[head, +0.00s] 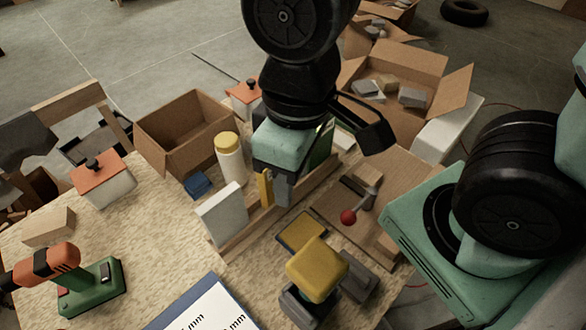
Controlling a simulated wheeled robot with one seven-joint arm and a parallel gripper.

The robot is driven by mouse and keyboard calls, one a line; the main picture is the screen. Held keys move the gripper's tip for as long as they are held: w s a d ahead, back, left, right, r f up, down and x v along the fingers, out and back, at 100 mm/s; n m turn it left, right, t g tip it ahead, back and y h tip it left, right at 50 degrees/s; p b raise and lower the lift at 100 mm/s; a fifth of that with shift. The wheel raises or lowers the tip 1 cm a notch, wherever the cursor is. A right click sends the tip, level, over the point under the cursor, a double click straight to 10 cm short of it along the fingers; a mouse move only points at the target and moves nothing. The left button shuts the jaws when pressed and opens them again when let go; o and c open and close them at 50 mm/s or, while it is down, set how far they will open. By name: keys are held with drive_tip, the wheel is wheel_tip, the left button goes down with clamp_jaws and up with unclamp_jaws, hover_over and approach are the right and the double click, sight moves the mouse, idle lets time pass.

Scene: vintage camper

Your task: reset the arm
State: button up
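My arm comes down from the top of the head view, and its black joints end in a teal hand. My gripper (280,192) points down just above a wooden rail (245,232) near the middle of the workbench. A grey finger-like part shows, with a narrow yellow piece (265,188) beside it. I cannot tell whether the fingers are apart or shut, or whether they touch the yellow piece. A white block (222,213) stands on the rail left of the gripper. A white bottle with a yellow cap (229,160) stands behind it.
A cardboard box (187,130) stands behind the bottle; another (395,75) holds blocks at the back right. A red-knobbed lever (348,217) and a yellow-topped object (317,268) are right and in front. A green-and-orange tool (85,285) lies left. Bare benchtop (165,235) shows at left.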

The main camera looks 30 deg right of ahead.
idle(0.3)
wheel_tip(320, 180, down, 7)
drive_tip(key=b, duration=0.6)
drive_tip(key=shift+b, duration=0.4)
drive_tip(key=shift+d, duration=0.1)
